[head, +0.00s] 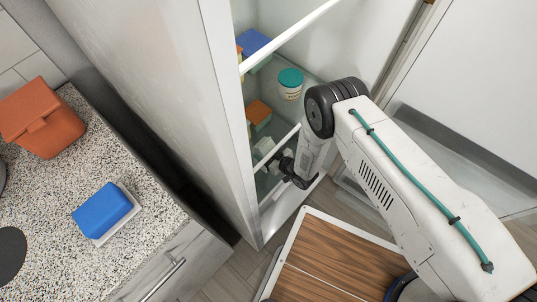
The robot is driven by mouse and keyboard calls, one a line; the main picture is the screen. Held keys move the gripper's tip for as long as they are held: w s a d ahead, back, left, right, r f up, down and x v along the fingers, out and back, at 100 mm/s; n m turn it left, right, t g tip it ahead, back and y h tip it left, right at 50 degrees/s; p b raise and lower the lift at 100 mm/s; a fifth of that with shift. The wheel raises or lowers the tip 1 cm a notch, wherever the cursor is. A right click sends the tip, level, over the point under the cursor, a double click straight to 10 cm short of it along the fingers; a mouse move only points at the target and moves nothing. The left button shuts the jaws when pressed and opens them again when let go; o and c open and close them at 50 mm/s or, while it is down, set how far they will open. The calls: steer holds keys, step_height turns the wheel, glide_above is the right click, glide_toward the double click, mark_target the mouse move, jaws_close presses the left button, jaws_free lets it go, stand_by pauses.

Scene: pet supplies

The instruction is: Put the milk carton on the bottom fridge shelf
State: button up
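The fridge (247,125) stands open, with white-edged shelves seen from above. My gripper (285,170) reaches into its lower part, with dark fingers near the lower shelf edge. Its fingers are small and partly overlap the shelf edge, so I cannot tell whether they are open or shut, or hold anything. Small whitish objects (264,147) show just left of and behind the gripper. I cannot tell whether one is the milk carton; no carton is clearly recognisable. The bottom shelf is largely hidden by the shelf edges, the gripper and the fridge side.
In the fridge are a teal-lidded jar (290,84), a blue box (254,42) and an orange box (259,112). The speckled counter (75,250) at left holds an orange container (42,120) and a blue-and-white block (102,210). The fridge's side wall stands close left of my gripper.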

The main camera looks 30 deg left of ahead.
steer(key=shift+w+a+f, duration=0.1)
steer(key=shift+w+f, duration=0.2)
steer(key=shift+f, duration=0.55)
steer(key=shift+w+a+f, duration=0.1)
steer(key=shift+w+f, duration=0.15)
steer(key=shift+f, duration=0.6)
steer(key=shift+f, duration=0.1)
steer(key=o, duration=1.7)
steer(key=shift+d+f, duration=0.1)
steer(key=v, duration=1.2)
steer(key=shift+s, duration=0.1)
